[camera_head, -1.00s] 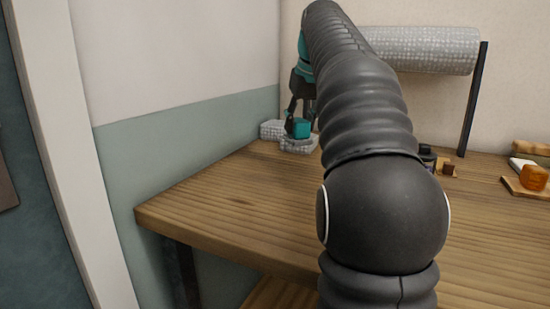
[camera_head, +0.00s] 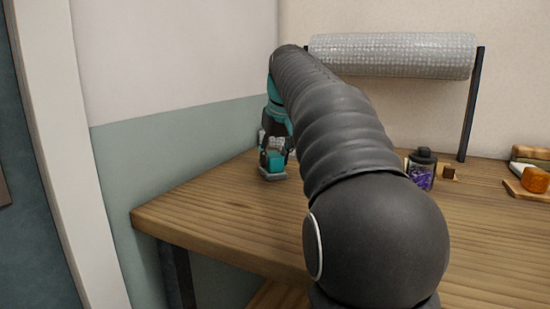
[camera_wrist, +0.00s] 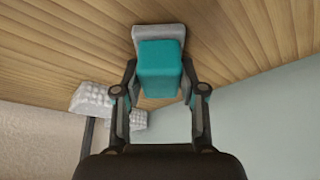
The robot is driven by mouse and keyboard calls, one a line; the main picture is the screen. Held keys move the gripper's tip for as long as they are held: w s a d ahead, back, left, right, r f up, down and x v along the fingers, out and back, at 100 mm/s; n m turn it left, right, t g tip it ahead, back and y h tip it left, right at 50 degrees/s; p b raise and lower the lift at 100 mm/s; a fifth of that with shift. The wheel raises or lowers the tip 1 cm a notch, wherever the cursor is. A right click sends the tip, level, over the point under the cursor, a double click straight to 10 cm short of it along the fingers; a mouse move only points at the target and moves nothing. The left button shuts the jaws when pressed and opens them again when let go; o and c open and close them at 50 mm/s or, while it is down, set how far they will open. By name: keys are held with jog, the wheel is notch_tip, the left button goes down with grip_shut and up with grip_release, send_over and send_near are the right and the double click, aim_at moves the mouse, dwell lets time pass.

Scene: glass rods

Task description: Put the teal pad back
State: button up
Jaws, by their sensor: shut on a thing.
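The teal pad (camera_wrist: 160,68) is a teal block with a pale grey slab at its far end in the wrist view. My gripper (camera_wrist: 159,80) is shut on it, one finger at each side. In the head view the pad (camera_head: 273,161) shows low over the left back part of the wooden table, with its grey slab underneath. I cannot tell whether the slab touches the table. My arm hides part of the space beside the gripper (camera_head: 272,150).
Grey bubbly-textured pieces (camera_wrist: 92,98) lie near the wall in the wrist view. In the head view, a bubble-wrap roll (camera_head: 395,56) hangs at the back. A dark-lidded jar (camera_head: 422,172) and an orange object (camera_head: 535,179) stand right. The table's left front (camera_head: 200,215) is bare.

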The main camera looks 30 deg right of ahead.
jog(key=shift+f, duration=0.15)
jog(key=o, duration=1.1)
jog(key=p+v, duration=0.3)
jog(key=v, duration=0.9)
jog(key=shift+r, duration=0.25)
jog(key=shift+d, duration=0.1)
